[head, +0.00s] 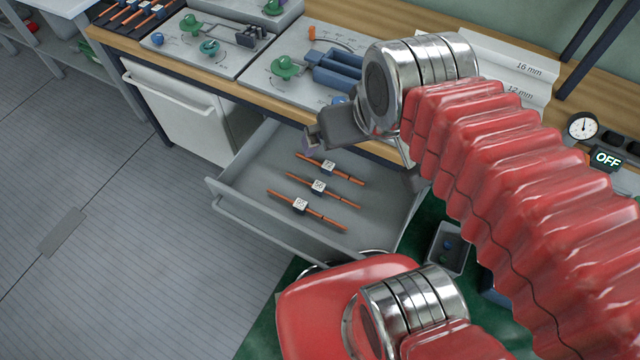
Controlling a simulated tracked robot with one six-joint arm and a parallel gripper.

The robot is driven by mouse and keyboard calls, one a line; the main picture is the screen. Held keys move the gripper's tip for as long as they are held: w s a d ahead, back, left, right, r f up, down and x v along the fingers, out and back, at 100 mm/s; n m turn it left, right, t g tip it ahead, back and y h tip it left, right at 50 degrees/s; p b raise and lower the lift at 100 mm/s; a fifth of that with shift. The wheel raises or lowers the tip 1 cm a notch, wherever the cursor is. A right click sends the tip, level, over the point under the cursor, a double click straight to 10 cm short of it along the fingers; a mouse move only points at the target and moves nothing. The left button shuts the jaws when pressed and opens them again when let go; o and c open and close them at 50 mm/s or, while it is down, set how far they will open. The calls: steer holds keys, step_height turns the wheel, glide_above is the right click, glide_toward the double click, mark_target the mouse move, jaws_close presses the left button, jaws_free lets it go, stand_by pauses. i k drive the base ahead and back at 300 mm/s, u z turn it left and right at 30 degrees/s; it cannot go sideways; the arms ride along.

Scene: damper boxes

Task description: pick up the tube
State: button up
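Three thin orange tubes, each with a small black-and-white tag block at its middle, lie roughly parallel in an open grey drawer (240,190). The near tube (325,217), the middle tube (340,196) and the far tube (345,174) are apart from each other. My gripper (312,143) is above the back of the drawer, a little above the far tube in the picture. My wrist and the dark gripper body hide most of it, so I cannot tell whether its fingers are open or whether it touches anything.
Panels with green knobs (283,67) and a blue part (338,72) lie on the wooden bench above. A white cabinet (170,115) stands left of the drawer. A small grey bin (463,262) is at its right. The floor at left is mostly clear.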

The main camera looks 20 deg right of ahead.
mark_target(327, 168)
steer(key=k, duration=1.3)
steer(key=u, duration=0.35)
steer(key=i, duration=0.4)
steer(key=u, duration=0.65)
steer(key=i, duration=1.25)
steer(key=z, duration=0.25)
